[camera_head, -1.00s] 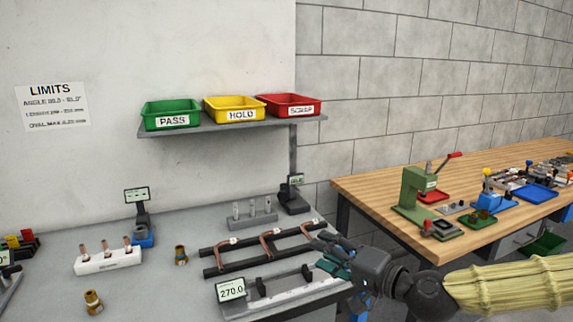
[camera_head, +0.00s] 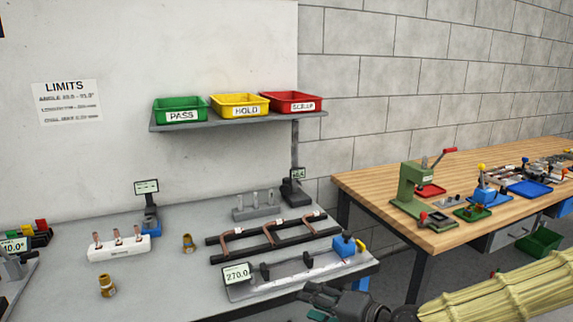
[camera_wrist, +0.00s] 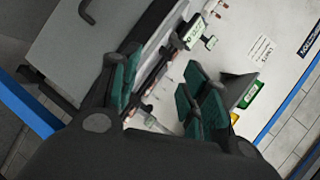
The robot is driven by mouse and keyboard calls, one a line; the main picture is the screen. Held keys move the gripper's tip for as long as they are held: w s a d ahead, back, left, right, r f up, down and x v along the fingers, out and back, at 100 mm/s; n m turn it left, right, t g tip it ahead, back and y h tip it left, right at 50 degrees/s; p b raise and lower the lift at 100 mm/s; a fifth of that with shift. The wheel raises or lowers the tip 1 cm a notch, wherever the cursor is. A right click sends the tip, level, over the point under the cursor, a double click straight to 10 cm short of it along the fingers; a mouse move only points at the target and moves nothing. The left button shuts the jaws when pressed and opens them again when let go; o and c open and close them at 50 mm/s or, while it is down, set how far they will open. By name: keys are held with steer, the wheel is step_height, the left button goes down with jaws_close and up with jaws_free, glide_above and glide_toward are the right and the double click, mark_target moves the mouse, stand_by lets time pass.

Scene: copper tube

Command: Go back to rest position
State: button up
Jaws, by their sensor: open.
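My gripper (camera_head: 322,300) is at the bottom of the head view, just off the front right edge of the grey bench (camera_head: 185,285). In the wrist view my gripper (camera_wrist: 155,95) shows its two green-padded fingers spread apart with nothing between them. The bent copper tubes (camera_head: 270,228) lie across a black two-rail rack (camera_head: 265,240) on the bench. The length gauge with the 270.0 display (camera_head: 237,273) and a blue block (camera_head: 343,246) at its right end stands at the bench front, apart from my gripper.
A shelf (camera_head: 240,121) holds green PASS (camera_head: 180,107), yellow HOLD (camera_head: 240,104) and red SCRAP (camera_head: 292,101) bins. A white holder (camera_head: 118,248) and brass fittings (camera_head: 107,286) stand on the bench left. A wooden table (camera_head: 365,190) with a green press (camera_head: 415,190) is at right. A gap separates the tables.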

steer(key=s+d+f+n+g+h, duration=0.1)
steer(key=s+f+g, duration=0.1)
steer(key=s+f, duration=0.5)
steer(key=s+f+g+h, duration=0.2)
steer(key=s+f, duration=0.1)
steer(key=f, duration=0.8)
steer(key=s+d+f+n+g+h, duration=0.1)
steer(key=s+f+g, duration=0.1)
steer(key=s+f, duration=0.5)
steer(key=s+d+f+n+g+h+b, duration=0.1)
steer(key=s+d+f+n+g+h, duration=0.2)
steer(key=s+d+f, duration=1.1)
steer(key=f+h, duration=0.1)
steer(key=h, duration=0.2)
steer(key=shift+f+g+b, duration=0.15)
steer(key=shift+g+b, duration=0.15)
steer(key=shift+b, duration=0.05)
